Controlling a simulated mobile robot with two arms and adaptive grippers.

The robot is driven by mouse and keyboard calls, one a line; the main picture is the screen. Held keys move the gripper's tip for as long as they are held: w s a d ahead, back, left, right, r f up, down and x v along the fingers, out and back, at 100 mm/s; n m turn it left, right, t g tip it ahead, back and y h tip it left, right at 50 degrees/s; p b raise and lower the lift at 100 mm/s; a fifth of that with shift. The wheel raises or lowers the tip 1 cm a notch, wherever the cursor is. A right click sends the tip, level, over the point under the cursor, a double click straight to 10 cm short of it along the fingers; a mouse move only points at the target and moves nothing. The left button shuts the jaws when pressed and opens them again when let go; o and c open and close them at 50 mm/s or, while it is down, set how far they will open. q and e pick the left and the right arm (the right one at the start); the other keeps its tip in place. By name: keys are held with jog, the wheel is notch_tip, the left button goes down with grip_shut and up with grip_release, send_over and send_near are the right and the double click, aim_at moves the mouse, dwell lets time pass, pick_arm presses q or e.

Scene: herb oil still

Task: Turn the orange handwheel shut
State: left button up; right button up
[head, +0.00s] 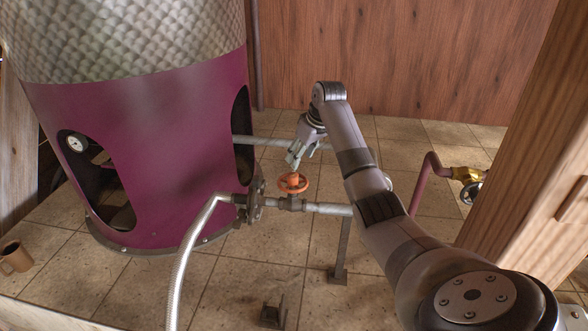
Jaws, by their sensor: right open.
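The orange handwheel (294,184) sits on top of a valve in a grey pipe (327,209), near the middle of the head view. My right gripper (293,161) is just above the wheel, pointing down at it, with its jaws open. I cannot tell whether its fingertips touch the wheel's rim. My left gripper is not in view.
A large purple still vessel (150,150) stands at the left. A braided hose (180,265) runs from the pipe flange toward the front. A post (341,250) supports the pipe. A brass valve (466,174) and wooden post (530,140) are at right. A brown mug (15,258) is at far left.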

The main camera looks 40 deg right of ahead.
aim_at(293, 175)
jog(key=p+x, duration=0.2)
jog(key=x, duration=0.7)
jog(key=shift+f, duration=0.2)
jog(key=shift+c, duration=0.6)
jog(key=c, duration=1)
